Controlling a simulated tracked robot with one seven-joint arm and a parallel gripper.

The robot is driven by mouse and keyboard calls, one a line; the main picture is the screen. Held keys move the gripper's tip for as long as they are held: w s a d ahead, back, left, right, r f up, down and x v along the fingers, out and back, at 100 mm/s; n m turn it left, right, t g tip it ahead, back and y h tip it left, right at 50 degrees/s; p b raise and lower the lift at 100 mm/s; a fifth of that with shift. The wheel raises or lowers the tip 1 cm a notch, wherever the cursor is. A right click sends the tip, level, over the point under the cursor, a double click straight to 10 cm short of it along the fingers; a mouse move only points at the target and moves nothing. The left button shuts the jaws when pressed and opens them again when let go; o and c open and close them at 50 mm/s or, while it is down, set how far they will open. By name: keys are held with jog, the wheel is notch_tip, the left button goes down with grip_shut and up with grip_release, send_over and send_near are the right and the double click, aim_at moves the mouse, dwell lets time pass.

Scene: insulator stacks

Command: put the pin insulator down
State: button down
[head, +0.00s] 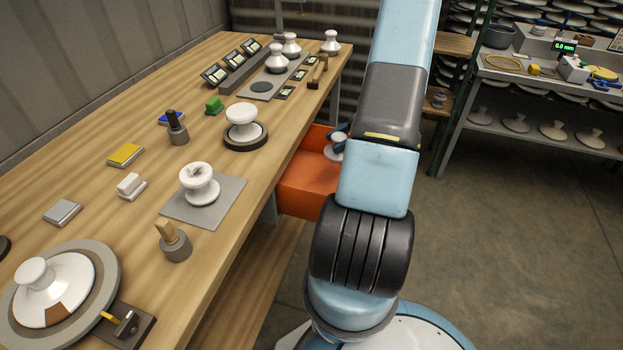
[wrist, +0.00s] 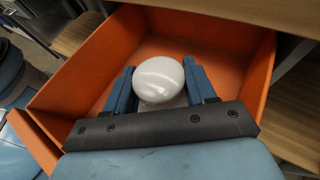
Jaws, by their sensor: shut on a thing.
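The pin insulator, a glossy white rounded piece, sits between the blue fingers of my gripper (wrist: 160,84) in the wrist view (wrist: 158,72). My gripper is shut on it, with one finger on each side. In the head view the insulator (head: 333,149) shows only partly beside my arm, at the orange bin (head: 303,177). The bin's walls surround the insulator in the wrist view (wrist: 72,85). I cannot tell whether the insulator touches the bin floor. Its lower part is mostly hidden.
The wooden bench (head: 100,200) left of the bin holds several white insulators, including one on a grey plate (head: 232,190) and one on a dark round base (head: 243,142). Shelves (head: 540,130) stand at right; floor between is clear.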

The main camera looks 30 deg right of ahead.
aim_at(325, 155)
jog(key=x, duration=0.5)
jog(key=f+x, duration=0.1)
jog(key=x, duration=0.5)
jog(key=shift+f, duration=0.2)
jog(key=shift+f+x, duration=0.2)
jog(key=shift+x, duration=0.85)
jog(key=shift+f+x, duration=0.25)
jog(key=shift+x, duration=0.8)
jog(key=shift+s+d, duration=0.1)
jog(key=shift+d, duration=0.1)
jog(key=shift+c, duration=1.8)
grip_release()
jog(key=v, duration=1.2)
